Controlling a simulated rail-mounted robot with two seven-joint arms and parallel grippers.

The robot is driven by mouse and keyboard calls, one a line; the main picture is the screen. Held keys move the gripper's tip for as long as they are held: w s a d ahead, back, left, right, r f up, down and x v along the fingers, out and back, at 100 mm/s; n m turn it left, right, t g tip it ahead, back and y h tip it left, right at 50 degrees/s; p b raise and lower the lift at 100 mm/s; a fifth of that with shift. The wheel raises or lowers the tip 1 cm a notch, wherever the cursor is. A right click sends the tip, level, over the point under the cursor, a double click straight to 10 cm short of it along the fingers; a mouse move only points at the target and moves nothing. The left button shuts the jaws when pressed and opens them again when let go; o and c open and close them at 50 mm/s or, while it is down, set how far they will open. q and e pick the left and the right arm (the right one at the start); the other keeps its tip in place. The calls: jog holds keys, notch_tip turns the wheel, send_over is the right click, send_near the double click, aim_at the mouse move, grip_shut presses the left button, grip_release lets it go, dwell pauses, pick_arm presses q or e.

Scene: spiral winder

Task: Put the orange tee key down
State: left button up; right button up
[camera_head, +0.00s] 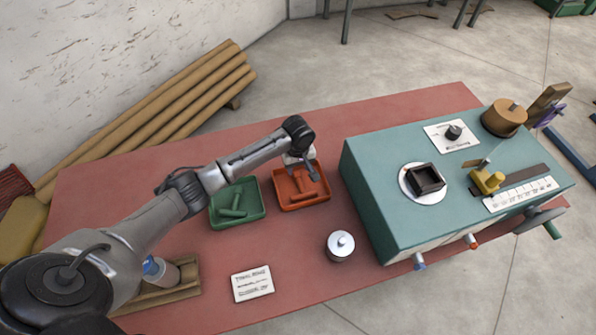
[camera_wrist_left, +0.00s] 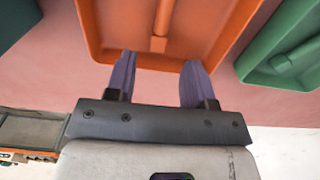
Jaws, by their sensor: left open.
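The orange tee key (camera_wrist_left: 162,22) lies in the orange tray (camera_wrist_left: 97,36), its bar and stem seen from above in the left wrist view. In the head view the orange tray (camera_head: 301,204) sits on the red table, and part of the tee key (camera_head: 300,181) shows beside my gripper. My left gripper (camera_head: 313,171) is over the orange tray. In the left wrist view its two purple fingers (camera_wrist_left: 160,62) are spread apart with nothing between them, near the tray's rim and apart from the key. My right gripper is not in view.
A green tray (camera_head: 262,198) with green pieces stands left of the orange one. A teal winder machine (camera_head: 375,205) stands to the right. A round metal-topped pot (camera_head: 340,246), a white card (camera_head: 252,284) and a wooden holder with a bottle (camera_head: 158,270) are along the front.

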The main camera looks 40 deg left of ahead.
aim_at(298, 177)
pick_arm(q)
jog(key=shift+r+p, duration=0.4)
jog(key=shift+r, duration=2.55)
